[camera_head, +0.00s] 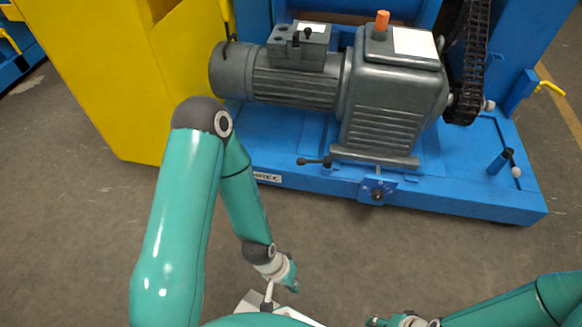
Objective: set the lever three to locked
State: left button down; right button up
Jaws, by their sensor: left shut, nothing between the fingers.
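No label tells which lever is number three. A black-handled lever (314,161) lies about level at the front edge of the blue base, below the motor. A small dark knob (377,195) sits on a blue plate to its right. A short post with a black top (502,161) leans at the base's right end. My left gripper (291,287) is shut and empty, low over the floor in front of the base and apart from every lever. My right gripper (378,322) shows only partly at the bottom edge, and its fingers are too small to read.
A grey motor and gearbox (388,110) with an orange cap (382,20) stand on the blue base (460,195). A black chain (472,60) runs at the right. A yellow panel (100,90) stands at the left. The floor (400,250) in front is clear.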

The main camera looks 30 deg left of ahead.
aim_at(326, 162)
jog(key=u, duration=0.1)
jog(key=i, duration=1)
